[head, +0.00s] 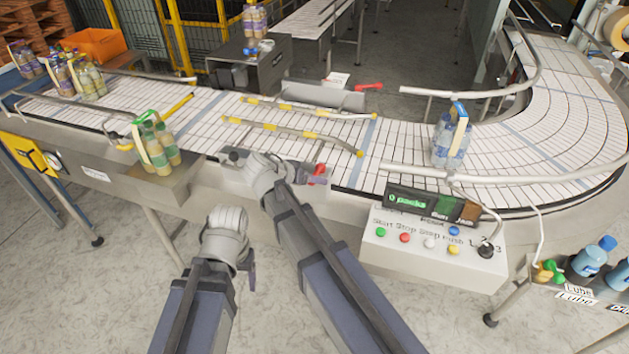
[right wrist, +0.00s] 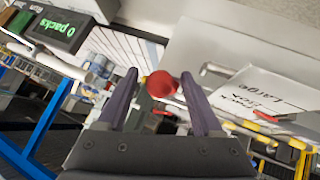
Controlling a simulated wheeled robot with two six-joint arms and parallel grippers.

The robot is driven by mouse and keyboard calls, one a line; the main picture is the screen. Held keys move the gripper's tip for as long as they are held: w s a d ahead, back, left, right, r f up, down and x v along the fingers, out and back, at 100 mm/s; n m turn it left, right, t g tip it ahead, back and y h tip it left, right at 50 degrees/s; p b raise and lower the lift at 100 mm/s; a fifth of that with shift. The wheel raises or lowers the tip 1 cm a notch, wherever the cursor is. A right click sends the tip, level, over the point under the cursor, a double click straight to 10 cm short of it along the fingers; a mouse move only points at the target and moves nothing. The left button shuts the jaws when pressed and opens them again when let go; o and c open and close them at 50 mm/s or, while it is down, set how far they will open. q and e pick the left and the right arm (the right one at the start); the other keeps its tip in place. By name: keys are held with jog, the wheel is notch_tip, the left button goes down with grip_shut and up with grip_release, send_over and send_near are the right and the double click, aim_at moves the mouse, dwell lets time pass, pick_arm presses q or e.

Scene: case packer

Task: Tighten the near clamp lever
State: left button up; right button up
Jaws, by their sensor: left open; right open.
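The near clamp lever (head: 319,172) has a red handle at the conveyor's near edge, partly hidden by my right wrist in the head view. In the right wrist view its round red end (right wrist: 161,84) shows between the fingers of my right gripper (right wrist: 165,88). The right gripper is open around it, and I cannot tell whether either finger touches it. My left gripper (head: 250,270) is open and empty, low in front of the conveyor and left of the right arm. The far clamp lever (head: 368,87), also red, is across the belt.
Yellow-tipped guide rails (head: 290,132) run along the white conveyor (head: 390,140). A control box (head: 430,245) with buttons and a "0 packs" display stands right of my right arm. Bottle packs stand at the left (head: 157,148) and on the belt at right (head: 450,138). Lube bottles (head: 590,258) are at far right.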

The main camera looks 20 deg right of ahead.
grip_shut()
dwell(0.4)
dwell(0.9)
